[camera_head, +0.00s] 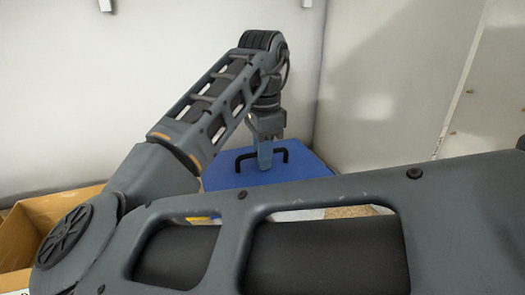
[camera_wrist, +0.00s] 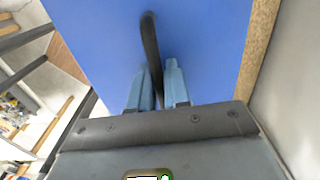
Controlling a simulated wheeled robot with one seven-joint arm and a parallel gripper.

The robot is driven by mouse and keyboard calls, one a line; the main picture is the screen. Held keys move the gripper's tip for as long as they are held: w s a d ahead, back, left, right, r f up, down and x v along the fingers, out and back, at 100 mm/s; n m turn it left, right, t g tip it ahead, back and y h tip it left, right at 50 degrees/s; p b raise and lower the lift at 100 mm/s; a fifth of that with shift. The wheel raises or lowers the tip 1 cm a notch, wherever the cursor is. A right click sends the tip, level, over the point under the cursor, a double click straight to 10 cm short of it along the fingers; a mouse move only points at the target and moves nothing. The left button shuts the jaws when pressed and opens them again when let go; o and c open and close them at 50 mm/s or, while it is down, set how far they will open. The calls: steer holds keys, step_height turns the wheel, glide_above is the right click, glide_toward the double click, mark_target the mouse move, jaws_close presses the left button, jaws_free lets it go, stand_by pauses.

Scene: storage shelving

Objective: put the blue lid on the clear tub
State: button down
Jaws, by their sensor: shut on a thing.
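The blue lid (camera_head: 225,178) lies under my gripper in the head view, and its flat blue face (camera_wrist: 200,35) fills much of the wrist view. A black bar handle (camera_head: 285,153) stands up from its middle. My gripper (camera_head: 265,160) points down at the lid. In the wrist view, my gripper's fingers (camera_wrist: 157,85) are on either side of the black handle (camera_wrist: 150,45), shut on it. I cannot make out the clear tub in either view; my arm hides the area below the lid's near edge. I cannot tell what the lid rests on, if anything.
An open cardboard box (camera_head: 50,207) stands at the left in the head view. Pale walls (camera_head: 390,80) rise behind and to the right of the lid. A speckled wood-coloured edge (camera_wrist: 257,50) runs beside the lid in the wrist view. Shelving clutter (camera_wrist: 15,110) shows at the left.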

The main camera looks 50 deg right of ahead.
steer(key=shift+f+b, duration=0.65)
steer(key=shift+f, duration=0.65)
steer(key=c, duration=1)
jaws_free()
steer(key=shift+r, duration=3.85)
